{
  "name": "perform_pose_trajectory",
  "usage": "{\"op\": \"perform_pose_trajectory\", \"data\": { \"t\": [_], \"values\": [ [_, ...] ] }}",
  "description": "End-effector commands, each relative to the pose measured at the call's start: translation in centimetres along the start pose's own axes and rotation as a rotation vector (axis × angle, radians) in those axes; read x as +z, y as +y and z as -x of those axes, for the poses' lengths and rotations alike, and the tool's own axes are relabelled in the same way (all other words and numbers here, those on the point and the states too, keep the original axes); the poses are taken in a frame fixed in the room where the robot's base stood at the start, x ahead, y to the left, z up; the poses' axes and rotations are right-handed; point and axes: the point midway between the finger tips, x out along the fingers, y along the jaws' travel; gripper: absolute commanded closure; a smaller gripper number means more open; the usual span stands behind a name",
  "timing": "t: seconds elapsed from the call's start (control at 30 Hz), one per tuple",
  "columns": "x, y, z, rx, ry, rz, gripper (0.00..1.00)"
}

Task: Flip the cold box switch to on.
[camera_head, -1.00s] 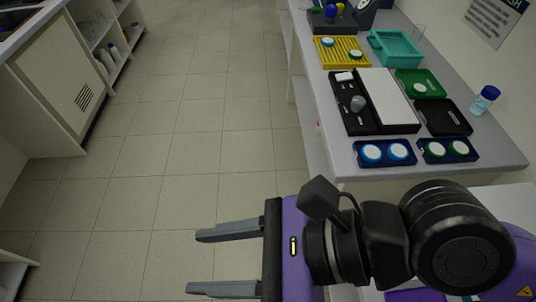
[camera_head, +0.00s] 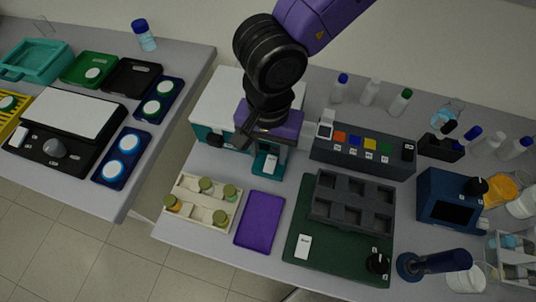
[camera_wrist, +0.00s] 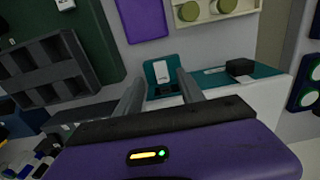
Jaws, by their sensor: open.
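A white box with a teal front (camera_head: 212,128), probably the cold box, stands at the back left of the bench; its label is unreadable. In the wrist view its teal front strip (camera_wrist: 262,71) carries a small black block (camera_wrist: 240,67), which may be the switch; its position cannot be told. A teal piece with a white plate (camera_wrist: 161,72) stands to the left of it there; it also shows in the head view (camera_head: 266,164). My gripper (camera_wrist: 161,77) is open, its fingers pointing toward this teal piece, with nothing visibly held. My gripper partly hides the box in the head view.
A vial rack (camera_head: 203,203) and a purple mat (camera_head: 260,222) lie in front. A dark block with coloured squares (camera_head: 362,150) stands to the right, near a green board with a grey tray (camera_head: 345,246). Bottles stand behind. A gap separates the left bench (camera_head: 110,197).

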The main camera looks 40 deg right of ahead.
Motion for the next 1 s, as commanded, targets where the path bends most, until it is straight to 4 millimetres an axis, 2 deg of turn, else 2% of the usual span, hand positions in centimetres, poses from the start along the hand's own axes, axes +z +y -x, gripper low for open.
{"op": "perform_pose_trajectory", "data": {
  "t": [0.2, 0.4, 0.77, 0.8, 1.0],
  "values": [
    [0.2, 0.0, -3.4, 0.002, -0.005, 0.001, 0.55],
    [0.2, 0.0, -5.7, 0.000, -0.005, 0.000, 0.55],
    [0.1, 0.0, -6.5, -0.001, -0.003, 0.000, 0.55],
    [0.1, 0.0, -6.5, -0.001, -0.003, 0.000, 0.56],
    [0.1, 0.0, -6.5, -0.001, -0.003, 0.000, 0.96]
  ]
}}
